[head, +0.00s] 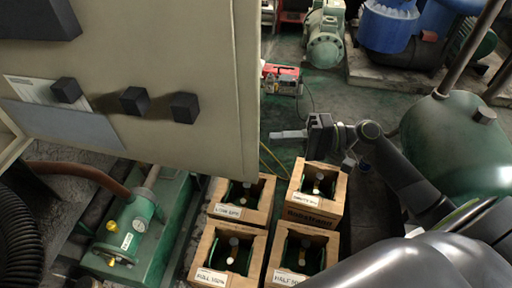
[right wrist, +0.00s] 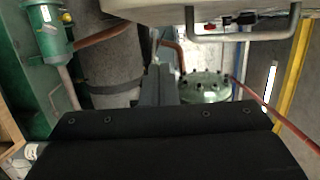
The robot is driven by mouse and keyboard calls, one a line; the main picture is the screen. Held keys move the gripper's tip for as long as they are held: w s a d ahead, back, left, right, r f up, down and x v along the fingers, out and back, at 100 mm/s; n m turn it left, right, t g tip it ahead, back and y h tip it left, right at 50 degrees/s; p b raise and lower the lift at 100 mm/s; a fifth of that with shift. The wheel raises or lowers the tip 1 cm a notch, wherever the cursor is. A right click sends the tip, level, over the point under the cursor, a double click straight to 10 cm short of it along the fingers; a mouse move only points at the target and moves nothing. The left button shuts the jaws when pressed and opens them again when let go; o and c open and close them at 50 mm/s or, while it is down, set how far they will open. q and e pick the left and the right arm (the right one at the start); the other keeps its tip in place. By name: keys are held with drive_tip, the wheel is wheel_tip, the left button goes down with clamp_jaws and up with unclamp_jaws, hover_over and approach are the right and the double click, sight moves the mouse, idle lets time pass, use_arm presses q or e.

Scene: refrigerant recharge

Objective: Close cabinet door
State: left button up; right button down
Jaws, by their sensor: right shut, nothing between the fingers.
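The cream cabinet door (head: 215,130) fills the upper left of the head view and stands open. Its near face carries several black blocks and a paper sheet. My right gripper (head: 275,135) is shut and empty, just right of the door's right edge in the picture; I cannot tell whether it touches the door. In the right wrist view, the shut fingers (right wrist: 160,82) point forward at the centre. A cream panel with a grey bar handle (right wrist: 245,38) spans the top of that view, above the fingers. My left gripper is out of view.
Several labelled wooden crates (head: 318,222) with green contents stand below my right gripper. A green tank (head: 465,140) is at the right. A red box (head: 282,80) and a green motor (head: 325,42) lie behind. A green pump unit (head: 130,235) is at lower left.

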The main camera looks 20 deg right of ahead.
sight(256, 154)
drive_tip(key=a+p, duration=0.2)
drive_tip(key=a, duration=0.1)
drive_tip(key=s+a+p, duration=0.1)
drive_tip(key=a+p, duration=0.1)
drive_tip(key=a, duration=0.2)
drive_tip(key=shift+s, duration=0.2)
idle(0.4)
